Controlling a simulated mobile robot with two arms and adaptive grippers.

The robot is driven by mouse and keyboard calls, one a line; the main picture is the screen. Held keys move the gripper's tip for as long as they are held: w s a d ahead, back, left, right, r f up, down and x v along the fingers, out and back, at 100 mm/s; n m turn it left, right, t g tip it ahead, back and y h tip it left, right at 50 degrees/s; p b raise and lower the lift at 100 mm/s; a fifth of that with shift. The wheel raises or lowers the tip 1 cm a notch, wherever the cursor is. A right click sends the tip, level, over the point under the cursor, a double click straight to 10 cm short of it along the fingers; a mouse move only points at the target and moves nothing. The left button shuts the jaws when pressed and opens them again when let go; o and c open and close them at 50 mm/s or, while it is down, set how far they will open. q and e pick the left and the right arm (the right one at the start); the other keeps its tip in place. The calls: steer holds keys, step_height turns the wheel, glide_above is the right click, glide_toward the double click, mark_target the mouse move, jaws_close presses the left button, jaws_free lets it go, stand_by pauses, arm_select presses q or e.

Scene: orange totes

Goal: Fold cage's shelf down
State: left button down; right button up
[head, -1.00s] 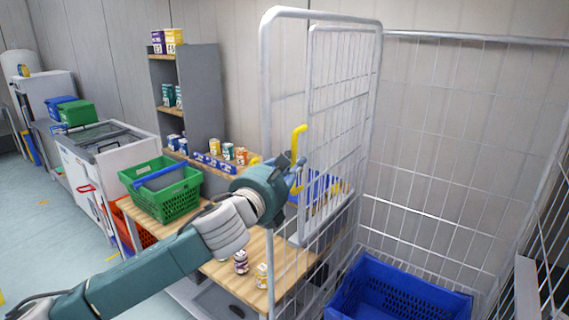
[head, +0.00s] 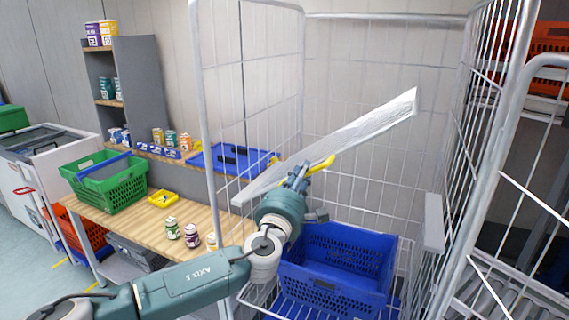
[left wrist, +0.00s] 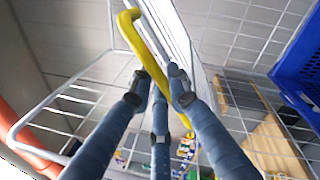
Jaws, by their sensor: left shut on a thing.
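The cage's shelf (head: 365,124) is a pale grey panel seen nearly edge-on in the head view. It is tilted, lower at its left end and higher at its right end, between the cage's mesh walls (head: 255,80). A yellow handle (head: 322,164) is at the shelf's front edge. My left gripper (head: 302,172) is at this handle and shut on it. In the left wrist view the fingers (left wrist: 158,88) are around the yellow handle (left wrist: 138,45), with the shelf's bars (left wrist: 172,35) just behind. My right gripper is not in view.
A blue crate (head: 385,262) stands in the cage's bottom, below the shelf. A wooden table (head: 115,222) with a green basket (head: 90,192) and small jars is left of the cage. A second cage frame (head: 500,150) is close on the right.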

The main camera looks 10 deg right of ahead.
arm_select(q)
steer(key=s+d+f+m+b, duration=0.1)
steer(key=f+m+b, duration=0.1)
steer(key=f, duration=0.3)
steer(key=s+d+f+m+h+b, duration=0.1)
steer(key=d+f+m+b, duration=0.1)
steer(key=f, duration=0.3)
steer(key=s+d+f+m+h+b, duration=0.1)
steer(key=d+f+m+b, duration=0.1)
steer(key=f, duration=0.4)
steer(key=m+b, duration=0.1)
steer(key=m, duration=0.1)
steer(key=shift+s+m+g, duration=0.25)
steer(key=shift+m+g, duration=0.05)
steer(key=shift+g, duration=0.1)
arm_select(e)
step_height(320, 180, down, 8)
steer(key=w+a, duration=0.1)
arm_select(q)
steer(key=shift+f, duration=0.1)
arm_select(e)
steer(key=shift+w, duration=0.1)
arm_select(q)
steer(key=c, duration=1.7)
jaws_free()
steer(key=shift+o, duration=0.2)
steer(key=shift+f, duration=0.1)
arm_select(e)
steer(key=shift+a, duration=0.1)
